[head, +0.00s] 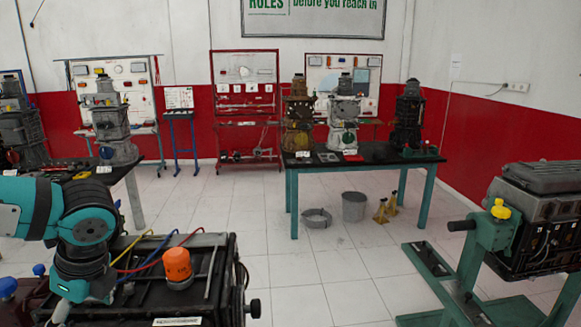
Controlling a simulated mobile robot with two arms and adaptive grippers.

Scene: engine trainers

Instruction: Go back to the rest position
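My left arm (88,222), teal and black, comes in from the left and bends down at its wrist beside the near engine trainer (205,280). Only a little of what is below the wrist shows at the bottom edge, and its fingers cannot be made out. I cannot tell whether that gripper is open or shut, or whether it touches anything. The near trainer is a dark engine with an orange cap (177,264) and red, yellow and blue cables on top. My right arm and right gripper are not in view.
A teal-legged table (375,157) with several engines stands ahead, with a grey bucket (354,207), a shallow pan (317,218) and yellow stands (381,211) beneath. A green engine stand (480,262) holds an engine (540,218) at right. White floor (300,265) is clear between.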

